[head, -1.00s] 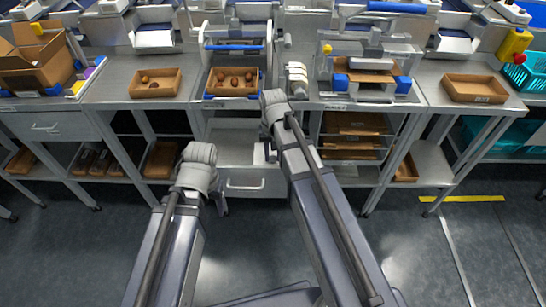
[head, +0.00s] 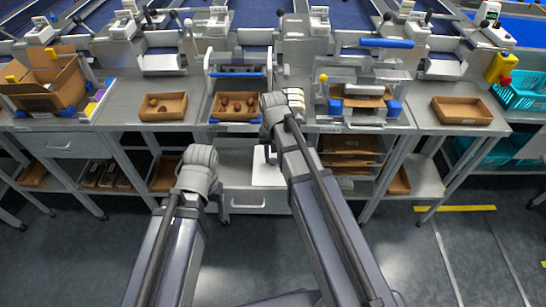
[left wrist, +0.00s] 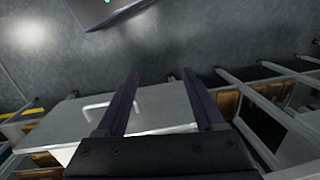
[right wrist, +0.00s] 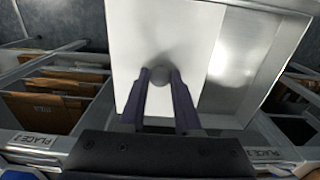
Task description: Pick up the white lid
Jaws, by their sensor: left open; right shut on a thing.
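The white lid (right wrist: 165,30) fills the middle of the right wrist view. It is a flat white panel with a round grey knob. My right gripper (right wrist: 159,76) is shut on the knob. In the head view the lid (head: 267,170) shows beside my right arm, in front of the middle bench; my arm hides part of it. My left gripper (left wrist: 163,80) is open and empty, with a grey drawer front and its handle in view beyond its fingers.
A grey metal drawer (right wrist: 245,70) lies behind the lid in the right wrist view. Benches carry brown trays of dates (head: 163,107), an empty tray (head: 462,111) and a cardboard box (head: 48,85). The dark floor (head: 400,270) in front is clear.

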